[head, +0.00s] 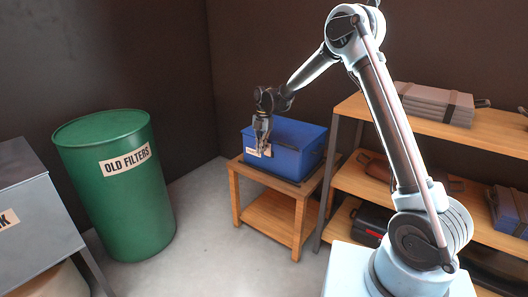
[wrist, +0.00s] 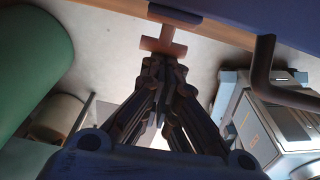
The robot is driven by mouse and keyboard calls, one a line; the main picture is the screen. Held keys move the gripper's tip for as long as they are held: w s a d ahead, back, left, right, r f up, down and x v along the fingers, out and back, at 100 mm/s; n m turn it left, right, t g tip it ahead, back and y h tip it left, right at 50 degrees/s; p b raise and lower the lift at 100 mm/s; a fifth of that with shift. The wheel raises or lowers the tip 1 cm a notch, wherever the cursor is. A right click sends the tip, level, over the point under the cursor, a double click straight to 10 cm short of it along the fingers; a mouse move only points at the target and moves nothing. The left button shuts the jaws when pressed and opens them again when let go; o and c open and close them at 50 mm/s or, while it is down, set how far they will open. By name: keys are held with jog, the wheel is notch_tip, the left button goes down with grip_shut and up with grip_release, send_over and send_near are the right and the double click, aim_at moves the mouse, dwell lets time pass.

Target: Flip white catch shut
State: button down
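A blue box (head: 298,153) stands on a small wooden stand; its lower edge shows at the top right of the wrist view (wrist: 262,15). My gripper (head: 262,148) hangs fingers-down at the left part of the box's front, partly covering a pale label there. In the wrist view my gripper's fingers (wrist: 162,66) converge with their tips close together and nothing visible held. A shaded, brownish T-shaped piece (wrist: 167,42) lies just beyond the tips; it may be the catch, but its white colour does not show. I cannot tell whether it touches the fingers.
The wooden stand (head: 268,214) has a lower shelf. A green drum (head: 118,205) labelled OLD FILTERS stands to the left, with a grey cabinet (head: 35,225) beside it. Wooden shelving (head: 350,108) with cases is at right. A bent dark bar (wrist: 268,75) is near the gripper. Floor between drum and stand is clear.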

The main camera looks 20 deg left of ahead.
jog(key=shift+w+d+r, duration=0.3)
jog(key=shift+w, duration=0.3)
jog(key=shift+s, duration=0.1)
notch_tip(320, 180, up, 8)
jog(key=shift+a, duration=0.15)
dwell(0.9)
